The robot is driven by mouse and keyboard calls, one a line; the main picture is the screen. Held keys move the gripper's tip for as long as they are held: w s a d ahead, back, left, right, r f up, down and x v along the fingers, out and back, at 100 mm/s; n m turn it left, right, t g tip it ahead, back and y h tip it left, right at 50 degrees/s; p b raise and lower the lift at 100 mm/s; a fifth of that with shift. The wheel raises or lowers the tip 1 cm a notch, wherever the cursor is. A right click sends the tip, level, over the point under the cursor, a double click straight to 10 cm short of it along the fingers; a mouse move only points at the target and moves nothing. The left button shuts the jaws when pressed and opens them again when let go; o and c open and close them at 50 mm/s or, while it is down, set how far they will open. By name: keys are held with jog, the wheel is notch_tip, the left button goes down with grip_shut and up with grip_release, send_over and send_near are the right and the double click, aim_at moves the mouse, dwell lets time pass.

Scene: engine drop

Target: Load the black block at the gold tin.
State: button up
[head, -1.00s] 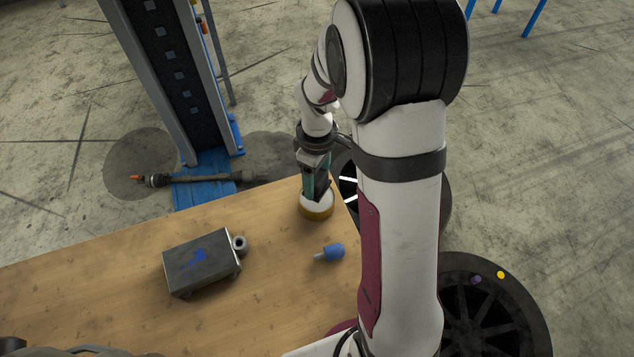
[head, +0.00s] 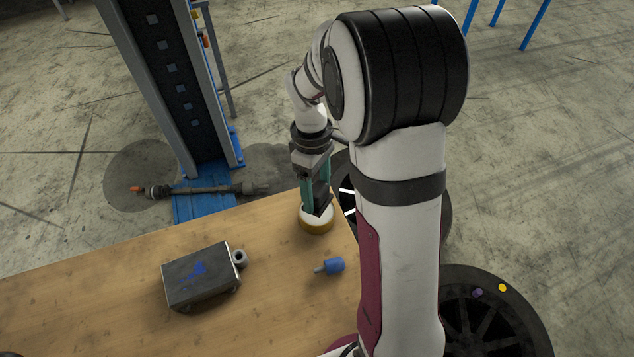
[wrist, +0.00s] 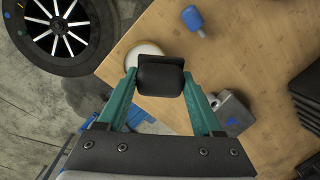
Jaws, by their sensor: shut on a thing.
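My gripper (head: 315,203) points down near the table's far right corner, its two teal fingers closed on the black block (wrist: 160,77). In the wrist view the block sits between both fingertips. In the head view the block (head: 322,200) is tilted and its lower end overlaps the white top of the gold tin (head: 317,228). The tin is round with a gold side and stands upright on the table. In the wrist view its pale top (wrist: 138,52) shows beyond the block, partly hidden by it. I cannot tell whether block and tin touch.
A grey metal box (head: 198,277) with a blue mark and a small blue cylinder with a pin (head: 330,266) lie on the wooden table (head: 110,290). The table's edge runs close beside the tin. A blue lift column (head: 180,80) stands beyond the table.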

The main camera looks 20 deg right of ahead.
jog(key=shift+s+a+g, duration=0.15)
jog(key=shift+s+g, duration=0.15)
jog(key=shift+g, duration=0.1)
jog(key=shift+s+f, duration=0.1)
jog(key=shift+f, duration=0.2)
jog(key=shift+w+x, duration=0.25)
jog(key=shift+x, duration=0.8)
jog(key=shift+w+x, duration=0.25)
jog(key=shift+x, duration=0.85)
jog(key=shift+f, duration=0.55)
jog(key=shift+s+v, duration=0.25)
jog(key=shift+v, duration=0.9)
jog(key=shift+s+v, duration=0.25)
jog(key=shift+v, duration=0.85)
jog(key=shift+s+v, duration=0.25)
jog(key=shift+v, duration=0.9)
